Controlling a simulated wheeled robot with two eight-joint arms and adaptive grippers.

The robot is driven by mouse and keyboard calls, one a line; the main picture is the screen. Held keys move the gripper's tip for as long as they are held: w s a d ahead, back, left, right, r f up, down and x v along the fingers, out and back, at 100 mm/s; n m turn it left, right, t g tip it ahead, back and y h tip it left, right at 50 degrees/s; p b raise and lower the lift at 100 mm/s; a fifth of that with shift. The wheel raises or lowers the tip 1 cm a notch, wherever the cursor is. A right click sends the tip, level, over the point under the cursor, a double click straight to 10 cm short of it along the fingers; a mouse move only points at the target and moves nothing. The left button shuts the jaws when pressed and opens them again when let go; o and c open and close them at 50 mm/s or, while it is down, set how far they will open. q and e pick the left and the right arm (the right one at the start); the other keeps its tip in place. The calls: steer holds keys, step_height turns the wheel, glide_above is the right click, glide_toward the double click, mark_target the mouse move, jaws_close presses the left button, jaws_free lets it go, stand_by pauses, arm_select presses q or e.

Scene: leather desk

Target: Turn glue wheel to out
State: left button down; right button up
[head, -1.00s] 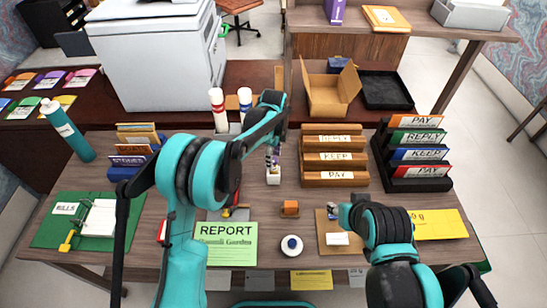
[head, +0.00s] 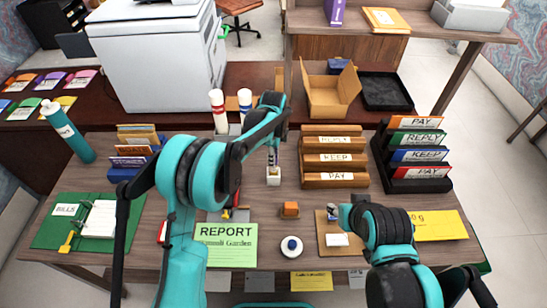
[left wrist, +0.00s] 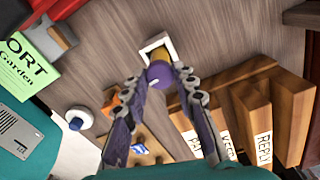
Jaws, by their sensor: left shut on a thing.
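A white square holder (head: 273,181) stands mid-desk, left of the wooden sorter. In the left wrist view the holder (left wrist: 146,48) shows as a white square frame. A small upright stick-like piece with a rounded purple end (left wrist: 159,76) stands at it; I take this for the glue. My left gripper (left wrist: 155,92) is shut on this piece from above, its fingers on either side. In the head view the left gripper (head: 273,158) is small, directly above the holder. The wheel itself cannot be made out.
The wooden sorter (head: 335,160) stands close to the right of the left gripper. An orange block (head: 290,209), a white round item (head: 291,246) and a green report sheet (head: 226,246) lie nearer. A black rack (head: 414,184) stands at right.

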arm_select(q)
steer(key=n, duration=1.2)
steer(key=shift+p, duration=0.3)
steer(key=n, duration=0.8)
steer(key=shift+n, duration=0.3)
steer(key=n, duration=0.3)
steer(key=shift+n, duration=0.4)
steer(key=n, duration=0.4)
steer(key=shift+n, duration=2.1)
